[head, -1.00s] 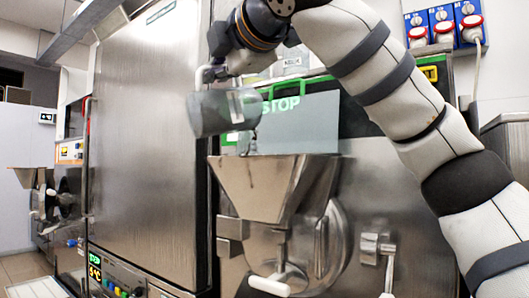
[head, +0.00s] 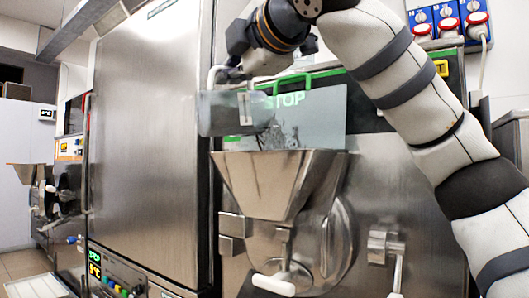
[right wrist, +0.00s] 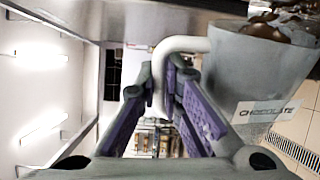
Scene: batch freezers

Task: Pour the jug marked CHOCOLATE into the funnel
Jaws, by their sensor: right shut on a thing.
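The jug marked CHOCOLATE (head: 222,113) is a grey, translucent vessel lying on its side above the funnel in the head view. Its mouth points right, and dark matter shows at and below the mouth, over the funnel. In the right wrist view its label (right wrist: 268,111) reads CHOCOLATE, and brown content shows near one end. My right gripper (right wrist: 160,85) is shut on the jug's white handle (right wrist: 181,44); in the head view its fingers (head: 225,75) are at the handle. The steel funnel (head: 270,185) is fixed on the machine front, its opening under the jug's mouth. My left gripper is out of view.
A tall steel cabinet (head: 150,140) stands close on the left. A green-framed panel reading STOP (head: 305,110) is behind the jug. A white-handled lever (head: 272,284) sits below the funnel. Sockets (head: 447,20) hang at upper right.

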